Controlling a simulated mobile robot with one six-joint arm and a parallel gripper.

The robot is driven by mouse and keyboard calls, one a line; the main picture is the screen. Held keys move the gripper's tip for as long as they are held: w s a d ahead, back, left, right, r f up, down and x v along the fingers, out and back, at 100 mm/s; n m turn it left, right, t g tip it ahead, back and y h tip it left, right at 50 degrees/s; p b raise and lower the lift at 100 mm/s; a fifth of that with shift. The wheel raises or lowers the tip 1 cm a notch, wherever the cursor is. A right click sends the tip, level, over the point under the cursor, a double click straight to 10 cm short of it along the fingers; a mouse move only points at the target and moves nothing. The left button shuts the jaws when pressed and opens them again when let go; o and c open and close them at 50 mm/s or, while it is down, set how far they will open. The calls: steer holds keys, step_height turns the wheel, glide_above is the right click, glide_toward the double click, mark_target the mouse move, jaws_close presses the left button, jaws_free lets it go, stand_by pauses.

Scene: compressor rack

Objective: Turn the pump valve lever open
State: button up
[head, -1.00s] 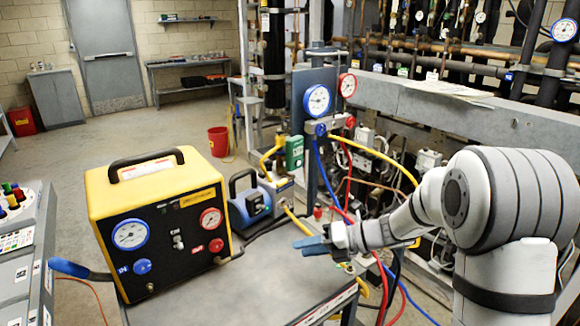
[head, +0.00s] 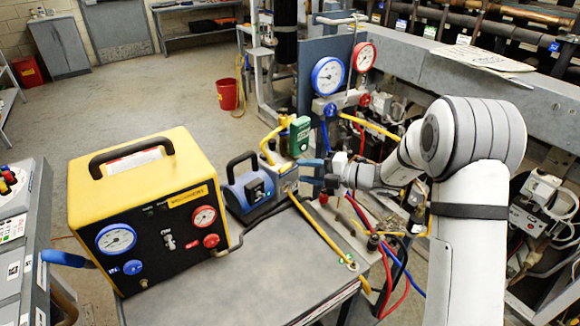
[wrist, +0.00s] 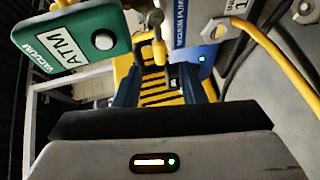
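The blue vacuum pump (head: 250,190) stands on the cart to the right of the yellow machine. The green vacuum gauge (head: 299,136) rises beside it and shows large at upper left in the wrist view (wrist: 70,42). My gripper (head: 311,172) is just right of the pump, below the gauge, its blue fingers pointing left. In the wrist view my gripper (wrist: 167,85) is open, with a gap between the fingers. No contact is visible.
The yellow machine (head: 145,210) with two dials stands at the left of the cart top (head: 255,275). A manifold with a blue gauge (head: 327,75) and a red gauge (head: 364,57) rises behind my gripper. Yellow, red and blue hoses run close to my arm.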

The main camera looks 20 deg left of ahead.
mark_target(287, 169)
steer(key=x, duration=0.5)
steer(key=shift+c, duration=0.3)
jaws_close()
steer(key=shift+s, duration=0.1)
